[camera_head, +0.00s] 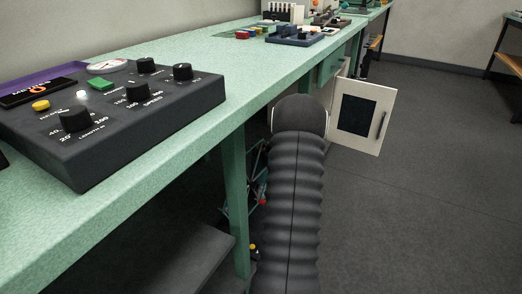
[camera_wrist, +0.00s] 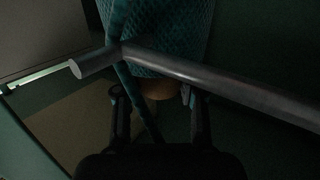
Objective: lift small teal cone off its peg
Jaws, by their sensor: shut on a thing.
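In the dim wrist view the teal cone (camera_wrist: 172,35) with a textured, wound-looking surface is at the top, cut off by the frame edge. A brown end (camera_wrist: 157,89) shows below it. My gripper (camera_wrist: 153,96) has one finger on each side of this brown end and is shut on the cone. A grey rod (camera_wrist: 220,72) crosses in front of the cone, and a thin teal strand or bar (camera_wrist: 132,85) runs down past the left finger. I cannot tell whether the cone is still on a peg. In the head view the gripper and cone are hidden behind my arm, below the bench.
A green bench (camera_head: 190,135) carries a black control box (camera_head: 115,115) with knobs. A blue-grey box (camera_head: 295,34) stands farther back. A cabinet door (camera_head: 361,115) stands open beside my arm. A green leg (camera_head: 236,195) is close on the left. Floor on the right is clear.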

